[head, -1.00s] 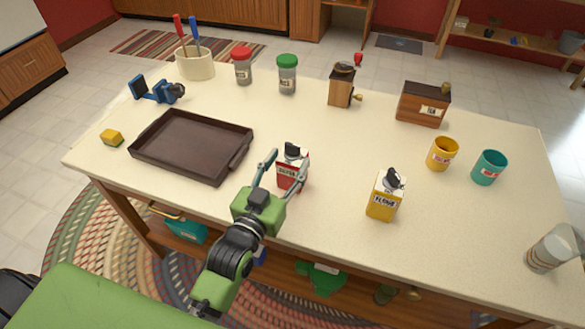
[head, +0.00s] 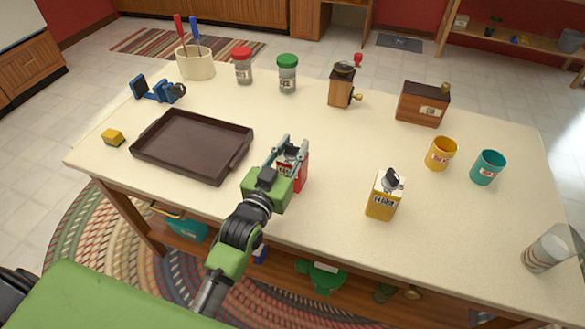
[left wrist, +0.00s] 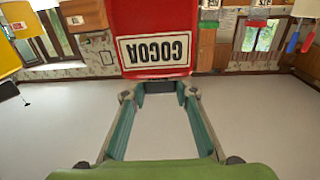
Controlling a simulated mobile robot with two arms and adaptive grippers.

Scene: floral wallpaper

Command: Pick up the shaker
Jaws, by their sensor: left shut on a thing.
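My left gripper (head: 291,149) is shut on a red tin (head: 302,171) with a dark cap, at the table's near middle. In the left wrist view the red tin (left wrist: 153,20) has a white label reading COCOA, upside down, beyond the fingertips (left wrist: 158,92). A jar with a red lid (head: 243,70) and a jar with a green lid (head: 287,78) stand upright at the back, far from the gripper. My right gripper is not in view.
A dark tray (head: 190,175) lies left of the gripper. A yellow tin (head: 384,202), a yellow mug (head: 441,154) and a teal mug (head: 488,168) stand to the right. A grinder (head: 341,90) and wooden box (head: 423,104) are behind. The middle of the table is clear.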

